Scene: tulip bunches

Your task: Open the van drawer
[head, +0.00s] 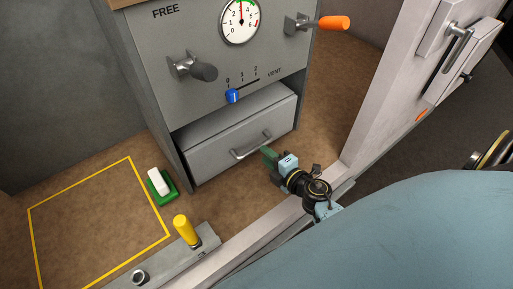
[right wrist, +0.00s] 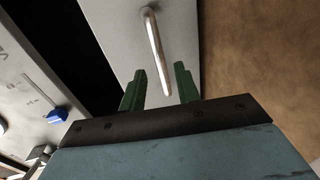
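The grey drawer (head: 225,146) sits low in the grey cabinet, under the gauge panel. A dark gap shows above it; I cannot tell how far out it stands. Its metal bar handle (head: 250,146) is on the front face. My right gripper (head: 268,154), with green fingers, is just right of the handle. In the right wrist view, the open fingers (right wrist: 159,88) point at the drawer front, and the near end of the handle (right wrist: 155,50) lines up between them. I cannot tell whether the bar is within the fingers' reach. My left gripper is not in view.
A white-and-green block (head: 160,185) and a yellow-handled lever (head: 186,230) are left. A pale door frame (head: 385,90) stands right.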

